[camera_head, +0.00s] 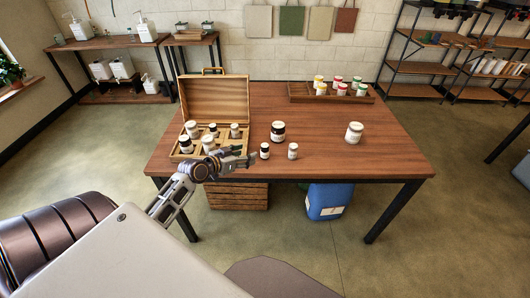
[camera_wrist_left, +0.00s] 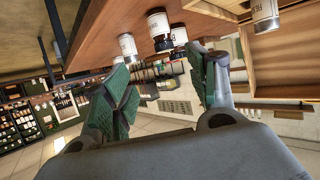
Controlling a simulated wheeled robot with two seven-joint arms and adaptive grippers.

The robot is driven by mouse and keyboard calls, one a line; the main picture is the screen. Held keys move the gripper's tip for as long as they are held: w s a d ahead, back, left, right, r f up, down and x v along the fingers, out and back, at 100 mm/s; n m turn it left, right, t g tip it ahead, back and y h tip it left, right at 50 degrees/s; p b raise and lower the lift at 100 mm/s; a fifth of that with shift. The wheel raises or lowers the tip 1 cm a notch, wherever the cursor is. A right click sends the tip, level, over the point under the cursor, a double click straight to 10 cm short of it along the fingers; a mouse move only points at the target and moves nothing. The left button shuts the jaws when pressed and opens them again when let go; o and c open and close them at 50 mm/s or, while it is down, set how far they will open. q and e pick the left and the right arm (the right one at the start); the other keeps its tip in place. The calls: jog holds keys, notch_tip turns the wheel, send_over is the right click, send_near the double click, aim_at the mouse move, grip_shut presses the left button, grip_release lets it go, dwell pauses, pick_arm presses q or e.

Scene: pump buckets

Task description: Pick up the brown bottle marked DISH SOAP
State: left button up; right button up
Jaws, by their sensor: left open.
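I cannot make out a bottle marked DISH SOAP, as the labels are too small to read. A dark jar with a white label (camera_head: 278,131) stands on the table (camera_head: 340,165). A small dark-capped jar (camera_head: 265,151) and a small light-capped jar (camera_head: 293,151) stand nearer the front edge. My left gripper (camera_head: 240,160) is open and empty at the front edge, by the wooden case. In the left wrist view, my open fingers (camera_wrist_left: 163,78) have a dark-capped jar (camera_wrist_left: 158,24) and a white-labelled jar (camera_wrist_left: 127,46) beyond them. My right gripper is not in view.
An open wooden case (camera_head: 215,98) with several jars stands at the table's left. A wide pale jar (camera_head: 354,132) stands at the right. A low tray (camera_head: 300,97) of several jars is at the back. A blue container (camera_head: 325,202) and a wooden crate (camera_head: 238,196) are below. The table's right front is clear.

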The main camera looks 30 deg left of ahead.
aim_at(263, 146)
pick_arm(q)
jog(key=shift+w, duration=0.1)
dwell(0.5)
jog(key=shift+x, duration=4.25)
jog(key=shift+w+a, duration=0.1)
jog(key=shift+a+r+x, duration=0.1)
jog(key=shift+x, duration=0.6)
jog(key=shift+a+r+x, duration=0.1)
jog(key=shift+x, duration=1.85)
jog(key=shift+a, duration=0.1)
jog(key=c, duration=1.1)
